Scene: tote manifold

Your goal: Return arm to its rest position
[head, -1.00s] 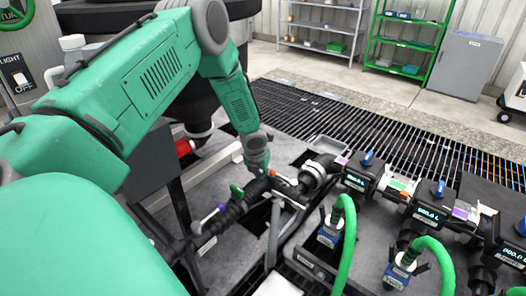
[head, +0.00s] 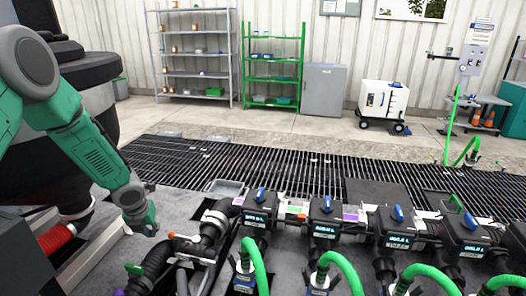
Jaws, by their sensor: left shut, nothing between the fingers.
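My left arm comes in from the left edge in green and grey. Its gripper (head: 147,226) points down, shut and empty. It is just left of the black pipe manifold, near a valve with an orange handle (head: 172,235); I cannot tell whether it touches anything. A green valve handle (head: 134,269) is below it in the picture. The manifold's meters, such as this one with a blue knob (head: 256,215), run to the right. My right gripper is not in view.
Green hoses (head: 258,262) rise in front of the meters. A black floor grating (head: 290,165) lies behind the manifold. Grey shelves (head: 195,50), green shelves (head: 272,68), a grey cabinet (head: 324,90) and a white wheeled unit (head: 383,100) stand at the back. A dark tank (head: 85,130) is at left.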

